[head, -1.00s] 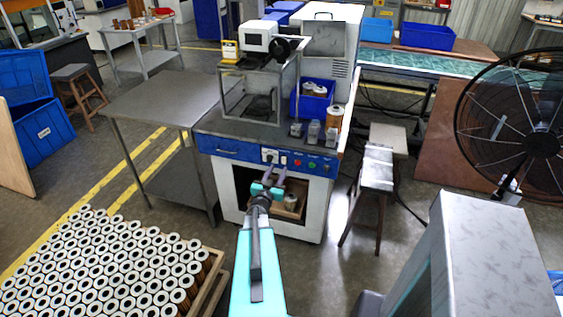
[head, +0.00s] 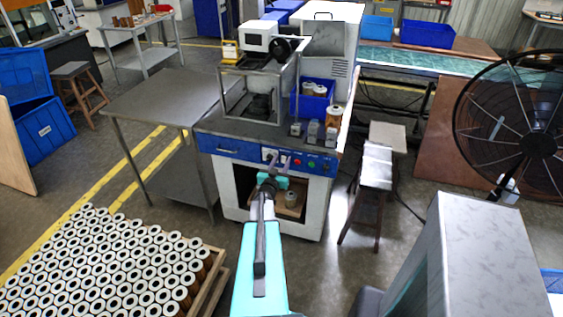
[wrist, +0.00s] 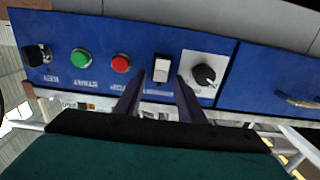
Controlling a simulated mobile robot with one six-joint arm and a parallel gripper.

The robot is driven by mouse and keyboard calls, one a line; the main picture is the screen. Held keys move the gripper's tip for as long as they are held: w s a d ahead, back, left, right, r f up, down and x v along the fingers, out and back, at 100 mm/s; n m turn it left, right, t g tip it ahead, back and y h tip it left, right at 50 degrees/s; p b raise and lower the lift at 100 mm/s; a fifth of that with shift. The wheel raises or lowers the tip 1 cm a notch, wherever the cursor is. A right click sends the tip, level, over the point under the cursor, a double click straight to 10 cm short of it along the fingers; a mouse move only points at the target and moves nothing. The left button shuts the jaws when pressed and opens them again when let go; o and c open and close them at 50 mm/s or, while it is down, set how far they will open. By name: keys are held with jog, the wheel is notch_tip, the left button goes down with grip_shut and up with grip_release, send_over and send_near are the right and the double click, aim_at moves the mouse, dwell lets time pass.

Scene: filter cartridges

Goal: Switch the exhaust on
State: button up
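The blue control panel (head: 228,147) is on the front of the workbench machine. In the wrist view it carries a white rocker switch (wrist: 162,68) in a dark frame, a black rotary knob on a white plate (wrist: 205,74), a red button (wrist: 121,64), a green button (wrist: 81,58) and a key switch (wrist: 37,54). The label by the rocker is too blurred to read. My gripper (head: 278,160) is in front of the panel. In the wrist view its two dark fingers (wrist: 160,82) are apart and empty, one on each side of the rocker's lower end; contact cannot be told.
A grey side table (head: 160,98) stands left of the machine. A stool (head: 376,168) is close on its right. Several filter cartridges (head: 120,262) fill a pallet at the front left. A large black fan (head: 520,125) stands at the right.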

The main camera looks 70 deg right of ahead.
jog(key=shift+c, duration=0.2)
grip_shut()
jog(key=b, duration=0.3)
jog(key=shift+f+h+b, duration=0.3)
jog(key=shift+h+b, duration=0.05)
jog(key=shift+h, duration=0.05)
jog(key=h+b, duration=0.1)
jog(key=b, duration=0.6)
jog(key=shift+a+f+h, duration=0.1)
jog(key=shift+f+h, duration=0.15)
jog(key=shift+h, duration=0.15)
jog(key=shift+r+b, duration=0.1)
jog(key=shift+b, duration=0.5)
jog(key=shift+o, duration=0.2)
grip_release()
